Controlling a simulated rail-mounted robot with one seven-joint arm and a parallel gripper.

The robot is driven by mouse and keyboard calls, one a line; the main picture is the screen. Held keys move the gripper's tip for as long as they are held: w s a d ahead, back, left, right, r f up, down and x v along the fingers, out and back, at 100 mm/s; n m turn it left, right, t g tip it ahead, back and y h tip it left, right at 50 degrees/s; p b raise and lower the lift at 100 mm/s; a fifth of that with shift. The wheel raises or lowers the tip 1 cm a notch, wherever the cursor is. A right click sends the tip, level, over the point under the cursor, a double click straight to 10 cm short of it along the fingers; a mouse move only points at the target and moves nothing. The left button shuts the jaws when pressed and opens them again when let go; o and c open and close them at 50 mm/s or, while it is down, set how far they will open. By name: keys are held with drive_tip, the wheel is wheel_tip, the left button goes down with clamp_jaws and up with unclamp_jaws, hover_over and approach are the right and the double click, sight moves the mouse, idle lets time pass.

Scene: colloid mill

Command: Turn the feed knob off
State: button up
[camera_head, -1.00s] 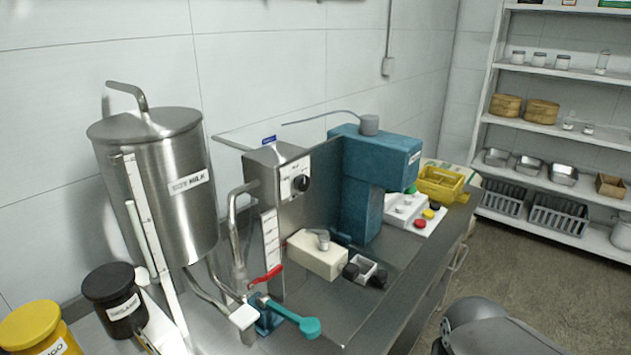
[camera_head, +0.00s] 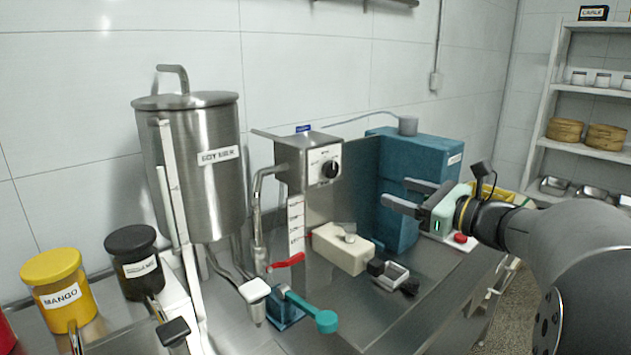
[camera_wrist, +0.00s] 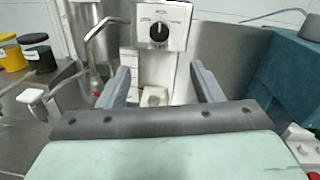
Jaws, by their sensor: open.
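The feed knob (camera_head: 330,168) is a black round knob on the white front plate of a steel box (camera_head: 296,160). It also shows in the wrist view (camera_wrist: 159,31), upper middle, above and between my fingers, with its pale pointer line roughly upright. My gripper (camera_head: 404,192) is open and empty in the head view, to the right of the knob and apart from it, with its fingers pointing left. In the wrist view my two grey fingers (camera_wrist: 160,86) are spread wide with nothing between them. The small lettering on the plate is too small to read.
A steel soy milk tank (camera_head: 190,165) stands left of the box. A blue machine (camera_head: 400,226) is close behind my gripper. A cream block (camera_head: 343,248), a red lever (camera_head: 287,261) and a teal-handled valve (camera_head: 326,320) sit below. Yellow (camera_head: 55,290) and black (camera_head: 134,262) jars stand left.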

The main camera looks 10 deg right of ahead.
sight(334, 170)
drive_tip(key=p+x, duration=0.3)
drive_tip(key=x, duration=1.4)
drive_tip(key=shift+c, duration=0.3)
drive_tip(key=c, duration=0.9)
